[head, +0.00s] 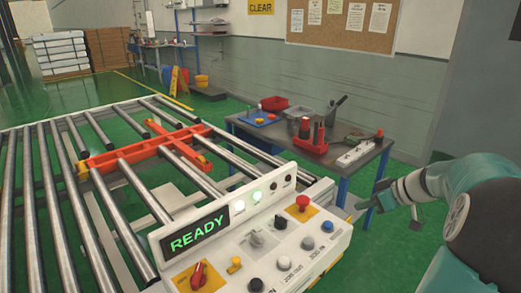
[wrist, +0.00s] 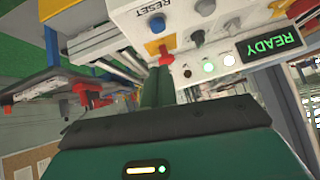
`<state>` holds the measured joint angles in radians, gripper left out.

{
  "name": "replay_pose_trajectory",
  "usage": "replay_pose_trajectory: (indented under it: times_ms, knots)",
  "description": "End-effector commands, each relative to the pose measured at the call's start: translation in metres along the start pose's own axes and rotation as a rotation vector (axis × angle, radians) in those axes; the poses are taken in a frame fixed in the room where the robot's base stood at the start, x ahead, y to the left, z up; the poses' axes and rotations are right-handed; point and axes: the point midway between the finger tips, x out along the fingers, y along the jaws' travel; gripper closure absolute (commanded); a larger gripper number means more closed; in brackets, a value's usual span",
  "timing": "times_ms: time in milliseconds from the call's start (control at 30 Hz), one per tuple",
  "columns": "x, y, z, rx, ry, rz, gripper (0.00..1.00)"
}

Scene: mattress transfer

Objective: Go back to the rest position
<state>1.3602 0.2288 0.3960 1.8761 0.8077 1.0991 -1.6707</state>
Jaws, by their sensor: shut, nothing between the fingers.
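My gripper (head: 372,203) is at the right in the head view, at the end of my teal arm. It is shut and empty, in the air to the right of the control panel (head: 262,238) and in front of the workbench (head: 330,157). It touches nothing that I can see. The panel's display (head: 199,229) reads READY in green; it also shows upside down in the wrist view (wrist: 270,45). A white lamp and a green lamp are lit beside it. The panel carries a red mushroom button (head: 302,202) and a red rotary switch (head: 198,274).
A roller conveyor (head: 32,215) with an orange cross-shaped frame (head: 145,150) fills the left. The bench holds a red bin (head: 274,103), tools and a power strip (head: 356,153). A cork board (head: 340,24) hangs on the wall. Green floor is open between panel and bench.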

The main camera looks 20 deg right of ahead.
Motion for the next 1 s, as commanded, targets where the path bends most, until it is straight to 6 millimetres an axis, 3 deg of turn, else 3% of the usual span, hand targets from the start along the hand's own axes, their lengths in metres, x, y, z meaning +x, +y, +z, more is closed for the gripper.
replay_pose_trajectory:
  times_ms: [167,267,600,1000]
  knots:
    - [0.004,-0.007,-0.004,0.002,-0.016,-0.005,1.0]
    - [0.014,-0.03,-0.014,0.01,-0.069,-0.016,1.0]
    - [0.044,-0.165,-0.042,0.07,-0.331,0.039,1.0]
    - [0.031,-0.296,-0.03,0.122,-0.402,0.222,1.0]
